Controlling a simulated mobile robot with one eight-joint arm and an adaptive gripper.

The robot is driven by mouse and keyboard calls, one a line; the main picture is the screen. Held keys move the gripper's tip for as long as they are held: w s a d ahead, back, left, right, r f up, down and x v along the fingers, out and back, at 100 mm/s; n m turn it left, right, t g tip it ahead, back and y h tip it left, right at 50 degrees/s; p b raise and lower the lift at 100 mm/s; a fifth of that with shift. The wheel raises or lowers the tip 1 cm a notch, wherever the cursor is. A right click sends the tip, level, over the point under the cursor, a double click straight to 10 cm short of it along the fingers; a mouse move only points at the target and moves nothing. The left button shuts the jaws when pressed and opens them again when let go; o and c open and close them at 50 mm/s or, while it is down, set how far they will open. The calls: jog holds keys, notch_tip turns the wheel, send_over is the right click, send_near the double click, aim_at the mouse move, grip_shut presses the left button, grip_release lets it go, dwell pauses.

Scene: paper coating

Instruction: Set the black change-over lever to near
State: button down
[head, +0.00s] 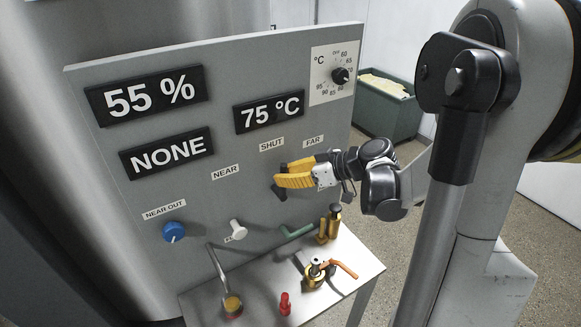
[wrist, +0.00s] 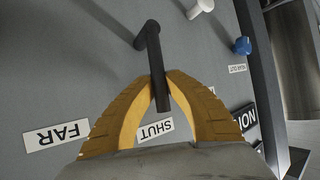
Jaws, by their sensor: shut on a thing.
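The black change-over lever (wrist: 150,38) stands out from the grey panel in the wrist view, its handle pointing at the SHUT label (wrist: 155,129). My gripper (wrist: 161,82) is shut on the handle, with one yellow finger on each side. In the head view my gripper (head: 281,176) hides most of the lever; only a dark end (head: 279,192) shows below the fingers. The NEAR label (head: 226,171) is left of the gripper, and the FAR label (head: 313,141) is to the upper right. In the wrist view the FAR label (wrist: 57,136) is at the left.
Panel displays read 55 %, NONE (head: 165,152) and 75 °C. A white knob (head: 238,230) and a blue knob (head: 173,231) sit left of the gripper. A shelf (head: 262,308) below carries valves with green and orange handles and a red piece. A green bin (head: 385,108) stands behind.

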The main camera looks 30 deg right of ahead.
jog(key=a+f+n+h+p, duration=0.1)
jog(key=a+f+n+h, duration=0.1)
jog(key=a+n+h, duration=0.2)
jog(key=shift+a+f+g+h, duration=0.15)
jog(key=shift+a+g+h, duration=0.15)
jog(key=shift+a+h, duration=0.95)
jog(key=shift+s+d+f+h, duration=0.1)
jog(key=shift+s+d+h, duration=0.05)
jog(key=shift+d+h, duration=0.2)
jog(key=c, duration=1.4)
grip_release()
jog(key=v, duration=1.2)
